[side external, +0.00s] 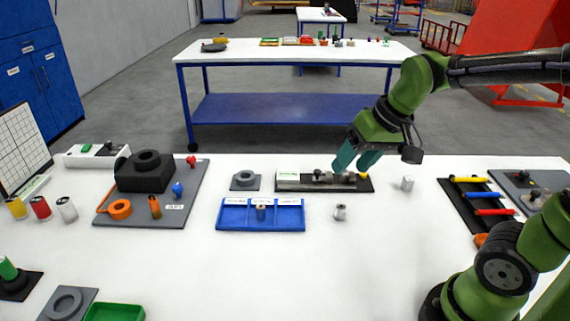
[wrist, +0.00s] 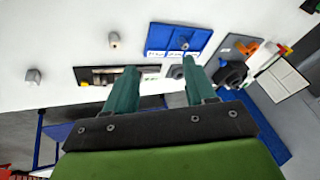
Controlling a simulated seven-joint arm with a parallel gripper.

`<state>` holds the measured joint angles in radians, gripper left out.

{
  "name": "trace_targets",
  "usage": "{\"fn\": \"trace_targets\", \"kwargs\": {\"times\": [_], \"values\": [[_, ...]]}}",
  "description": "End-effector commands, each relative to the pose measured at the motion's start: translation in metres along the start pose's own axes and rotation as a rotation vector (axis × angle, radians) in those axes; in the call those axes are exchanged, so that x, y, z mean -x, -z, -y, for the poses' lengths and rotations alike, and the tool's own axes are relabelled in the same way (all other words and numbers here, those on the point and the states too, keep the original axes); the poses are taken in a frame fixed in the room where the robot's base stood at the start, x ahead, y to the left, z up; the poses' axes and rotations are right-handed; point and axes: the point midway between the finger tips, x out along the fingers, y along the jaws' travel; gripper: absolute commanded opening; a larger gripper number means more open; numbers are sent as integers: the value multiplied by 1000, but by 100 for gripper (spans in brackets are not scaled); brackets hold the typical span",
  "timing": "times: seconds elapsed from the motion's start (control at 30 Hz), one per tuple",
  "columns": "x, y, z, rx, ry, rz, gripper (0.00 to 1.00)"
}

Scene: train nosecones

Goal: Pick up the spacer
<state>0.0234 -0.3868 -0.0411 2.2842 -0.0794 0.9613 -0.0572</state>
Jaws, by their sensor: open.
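My gripper (side external: 357,160) has teal fingers and is open and empty above the back of the grey fixture (side external: 300,182). In the wrist view the open fingers (wrist: 160,67) stand wide apart. No part is labelled as the spacer, so I cannot tell which it is. A small metal cylinder (side external: 340,212) stands upright on the white table in front of the fixture; it also shows in the wrist view (wrist: 115,39). A light grey small block or cylinder (side external: 407,183) stands right of the fixture, also at the left in the wrist view (wrist: 33,76). Both are apart from my gripper.
A blue three-compartment tray (side external: 232,223) holds a small copper-toned part (side external: 261,212) in its middle compartment. Left are a grey ring on a plate (side external: 244,180) and a grey board (side external: 185,192) with a black block. A black rack (side external: 459,215) with coloured rods lies right. The front-middle table is clear.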

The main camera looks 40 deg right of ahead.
Motion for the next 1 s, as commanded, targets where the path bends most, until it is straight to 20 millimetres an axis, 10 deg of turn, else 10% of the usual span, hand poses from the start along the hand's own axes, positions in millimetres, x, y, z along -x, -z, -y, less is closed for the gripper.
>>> {"fn": "trace_targets", "kwargs": {"times": [0.6,1.0], "values": [[-117,192,-105,860,-335,606,55],[-99,218,-112,1287,-247,820,55]]}}
